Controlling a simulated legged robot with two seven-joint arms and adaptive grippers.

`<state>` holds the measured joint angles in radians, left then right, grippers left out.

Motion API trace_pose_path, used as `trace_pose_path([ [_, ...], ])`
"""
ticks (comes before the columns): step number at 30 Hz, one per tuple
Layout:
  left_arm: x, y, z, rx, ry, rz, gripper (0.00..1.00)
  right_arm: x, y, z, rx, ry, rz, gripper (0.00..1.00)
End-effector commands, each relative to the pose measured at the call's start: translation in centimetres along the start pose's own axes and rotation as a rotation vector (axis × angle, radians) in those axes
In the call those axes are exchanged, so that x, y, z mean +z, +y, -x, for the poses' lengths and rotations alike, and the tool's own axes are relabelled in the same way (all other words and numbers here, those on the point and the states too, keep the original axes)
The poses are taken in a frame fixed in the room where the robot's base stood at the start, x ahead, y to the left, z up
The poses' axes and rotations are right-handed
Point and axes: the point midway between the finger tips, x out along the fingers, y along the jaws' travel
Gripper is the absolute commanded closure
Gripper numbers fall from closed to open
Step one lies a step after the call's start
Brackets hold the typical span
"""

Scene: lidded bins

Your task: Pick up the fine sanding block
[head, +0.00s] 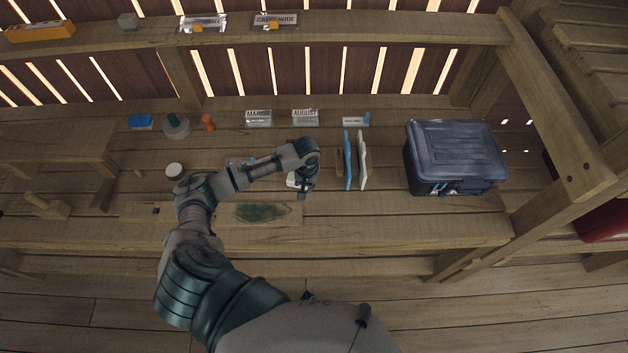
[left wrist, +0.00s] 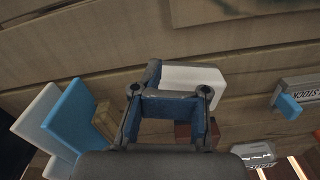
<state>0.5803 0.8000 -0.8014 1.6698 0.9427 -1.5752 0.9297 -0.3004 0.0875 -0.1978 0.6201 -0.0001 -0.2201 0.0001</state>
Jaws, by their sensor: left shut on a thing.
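My left gripper (head: 301,188) is low over the middle of the wooden bench in the head view. It is shut on a pale white block (head: 291,180), which shows only partly beside the jaws. In the left wrist view the block (left wrist: 195,77) sticks out to the right past the gripper's fingers (left wrist: 170,100). Its marking cannot be read, so I cannot tell its grit. A reddish-brown piece (left wrist: 184,131) shows behind the fingers; what it belongs to is unclear. My right gripper is not in view.
A blue and a white board (head: 362,160) stand upright just right of the gripper. A dark lidded bin (head: 455,155) is farther right. Labelled holders (head: 305,117) stand behind. A dark green oval patch (head: 262,212) lies in front. A shelf (head: 350,28) runs along the back.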

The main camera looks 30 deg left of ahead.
Motion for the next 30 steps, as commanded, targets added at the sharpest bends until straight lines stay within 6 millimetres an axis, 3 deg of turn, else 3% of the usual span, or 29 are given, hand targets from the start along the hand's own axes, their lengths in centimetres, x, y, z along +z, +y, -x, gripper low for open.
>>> trace_pose_path([
  [6, 6.0, -2.0, 0.5, -0.002, -0.002, -0.004, 1.00, 0.0, -0.1, 0.1, -0.001, 0.000, 0.000, 0.60],
  [12, 9.6, -3.0, 0.9, -0.002, -0.001, -0.002, 1.00, -0.2, -0.9, 0.1, -0.011, 0.002, -0.004, 0.60],
  [18, 11.1, -3.4, 1.1, -0.001, -0.001, 0.000, 1.00, -0.3, -1.3, 0.1, -0.016, 0.003, -0.003, 0.60],
  [26, 11.1, -3.5, 1.1, 0.000, -0.001, 0.000, 1.00, -0.2, -0.8, 0.1, -0.010, 0.002, -0.001, 0.60],
  [27, 11.1, -3.5, 1.1, 0.000, -0.001, 0.000, 0.87, -0.2, -0.8, 0.1, -0.009, 0.002, 0.000, 0.60],
  [30, 11.1, -3.5, 1.1, 0.000, -0.001, 0.000, 0.62, -0.1, -0.6, 0.1, -0.007, 0.002, 0.000, 0.60],
])
